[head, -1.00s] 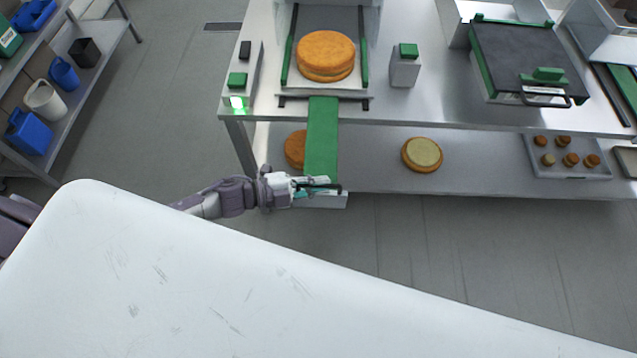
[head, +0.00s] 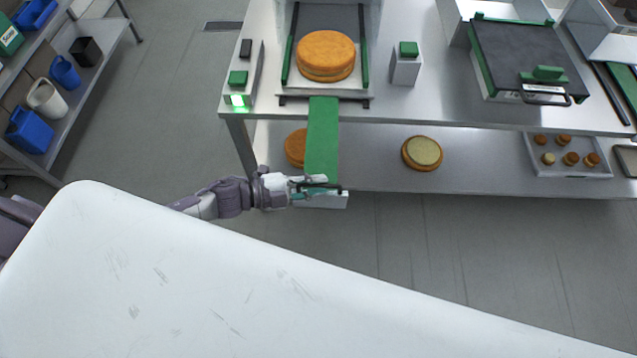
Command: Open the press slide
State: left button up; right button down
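The press slide (head: 321,140) is a green strip that reaches from the press on the steel table out past its front edge. A dark handle bar (head: 336,189) is at its near end. My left gripper (head: 316,187) comes in from the left at this bar. Its fingers look parted, one on the far side and one on the near side of the bar; whether they touch it is too small to tell. Part of the handle is hidden by the fingers. A round golden cake (head: 326,55) sits on the press bed between green rails. My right gripper is not in view.
A control box with a lit green lamp (head: 237,100) stands left of the press, and a grey box with a green top (head: 405,65) right of it. A lower shelf holds another cake (head: 422,152). A white surface (head: 200,280) fills the foreground.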

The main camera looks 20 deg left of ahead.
pick_arm(q)
jog(key=v, duration=1.1)
jog(key=shift+a, duration=0.2)
jog(key=s+a+f+n+y+b, duration=0.1)
jog(key=a+f+n+y, duration=0.25)
jog(key=f, duration=0.45)
jog(key=s+a+f+n+t+y+b, duration=0.1)
jog(key=a+f+n+y, duration=0.3)
jog(key=f, duration=0.5)
jog(key=s+a+f+n+y+b, duration=0.1)
jog(key=a+f+n+y, duration=0.15)
jog(key=f+n, duration=0.4)
jog(key=s+d+f+n+g+y, duration=0.3)
jog(key=s+f+n+g, duration=0.15)
jog(key=s+f, duration=0.95)
jog(key=s+d+f+n+g+b, duration=0.1)
jog(key=s+d+f+g, duration=0.3)
jog(key=s, duration=0.8)
notch_tip(320, 180, down, 2)
jog(key=shift+d+f+n, duration=0.1)
jog(key=shift+d+n, duration=0.35)
jog(key=shift+d, duration=0.75)
